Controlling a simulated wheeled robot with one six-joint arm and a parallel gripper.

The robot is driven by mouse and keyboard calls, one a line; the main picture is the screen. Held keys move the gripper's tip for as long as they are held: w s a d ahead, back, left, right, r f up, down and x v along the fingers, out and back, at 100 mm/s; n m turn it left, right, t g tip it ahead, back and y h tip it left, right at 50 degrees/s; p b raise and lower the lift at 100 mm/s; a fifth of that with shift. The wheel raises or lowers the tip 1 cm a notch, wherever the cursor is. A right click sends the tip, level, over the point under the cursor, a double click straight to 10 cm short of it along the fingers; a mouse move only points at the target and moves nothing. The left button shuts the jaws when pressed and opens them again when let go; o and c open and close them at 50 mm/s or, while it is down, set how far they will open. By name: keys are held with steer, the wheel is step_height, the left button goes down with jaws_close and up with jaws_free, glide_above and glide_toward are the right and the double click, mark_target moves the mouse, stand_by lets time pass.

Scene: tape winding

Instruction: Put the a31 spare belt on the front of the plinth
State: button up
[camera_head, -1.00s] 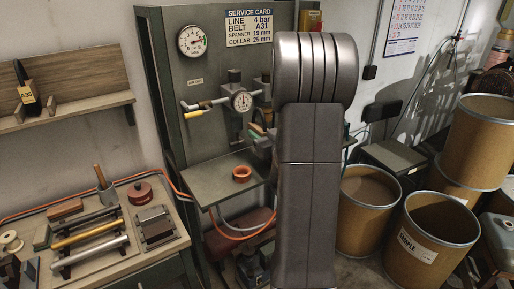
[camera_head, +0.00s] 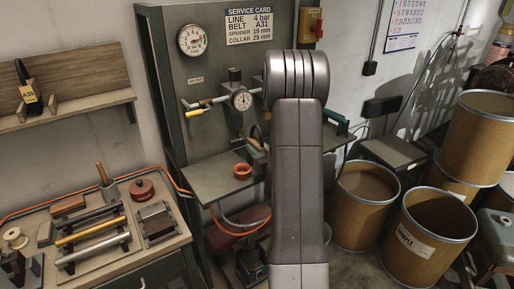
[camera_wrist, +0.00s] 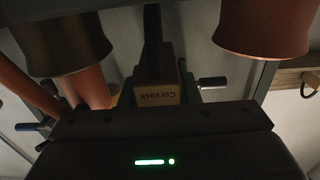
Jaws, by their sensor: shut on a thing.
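In the wrist view my gripper (camera_wrist: 158,104) is shut on a dark strip-like thing with a tan sleeve (camera_wrist: 158,95). The sleeve reads "Corvask" upside down; I cannot read a size, so I cannot tell if it is the a31 belt.
An orange ring-like cup (camera_head: 242,171) stands on the ledge. A gauge with a handle (camera_head: 240,99) juts out above it. The service card (camera_head: 249,24) reads BELT A31. A bench with rods (camera_head: 92,240) stands at left, cardboard drums (camera_head: 365,195) at right. Brown flared shapes (camera_wrist: 264,28) flank my gripper.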

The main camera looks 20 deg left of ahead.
steer(key=shift+f+b, duration=0.25)
steer(key=shift+b, duration=0.1)
steer(key=o, duration=0.8)
steer(key=shift+r, duration=0.1)
steer(key=shift+c, duration=0.2)
steer(key=shift+r+p, duration=0.2)
steer(key=shift+p, duration=0.2)
steer(key=b+v, duration=0.3)
steer(key=v, duration=0.9)
steer(key=b, duration=0.4)
glide_toward(257, 129)
steer(key=shift+w+d+f+p+x, duration=0.15)
steer(key=shift+p+x, duration=0.15)
steer(key=shift+x, duration=1.6)
steer(key=shift+w+f+p+x, duration=0.1)
steer(key=shift+p+x, duration=0.25)
steer(key=shift+x, duration=1.5)
steer(key=shift+w+d+f+p+x, duration=0.15)
steer(key=shift+p+x, duration=0.15)
steer(key=shift+x, duration=1.6)
